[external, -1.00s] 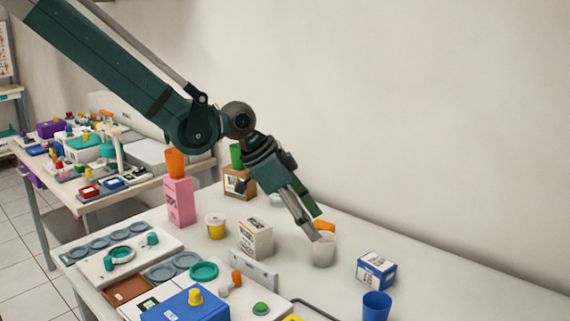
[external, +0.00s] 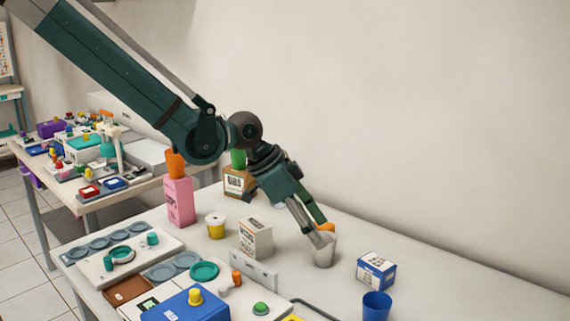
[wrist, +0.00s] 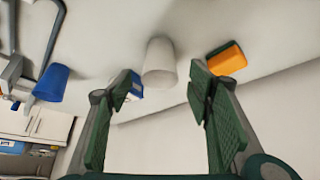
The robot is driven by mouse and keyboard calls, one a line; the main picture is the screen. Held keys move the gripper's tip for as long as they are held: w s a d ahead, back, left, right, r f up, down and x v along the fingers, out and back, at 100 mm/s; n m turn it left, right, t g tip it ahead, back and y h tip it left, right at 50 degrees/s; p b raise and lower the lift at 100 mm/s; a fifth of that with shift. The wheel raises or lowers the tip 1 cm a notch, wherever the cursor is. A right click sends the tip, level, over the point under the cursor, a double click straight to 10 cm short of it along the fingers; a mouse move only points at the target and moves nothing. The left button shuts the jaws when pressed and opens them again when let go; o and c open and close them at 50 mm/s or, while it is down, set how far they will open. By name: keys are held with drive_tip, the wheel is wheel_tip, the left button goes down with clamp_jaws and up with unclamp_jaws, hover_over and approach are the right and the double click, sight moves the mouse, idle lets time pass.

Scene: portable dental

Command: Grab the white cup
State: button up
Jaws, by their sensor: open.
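The white cup (external: 324,253) stands on the table near the wall, and its rim is partly covered by my fingers in the external view. My gripper (external: 321,239) points down at the cup's upper part. In the wrist view the white cup (wrist: 159,64) shows between and beyond the two fingertips. My gripper (wrist: 163,84) is open there, with a finger on each side and visible gaps to the cup. I cannot tell whether a finger touches the cup.
An orange and green block (wrist: 227,60) lies close to the cup, beside the right finger in the wrist view. A blue and white box (external: 376,270) and a blue cup (external: 376,306) stand to the right. A white carton (external: 255,238) stands to the left.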

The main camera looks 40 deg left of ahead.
sight(324, 250)
drive_tip(key=shift+b+x, duration=0.95)
drive_tip(key=shift+x, duration=1.7)
drive_tip(key=shift+s, duration=0.1)
drive_tip(key=shift+c, duration=0.7)
drive_tip(key=c, duration=0.7)
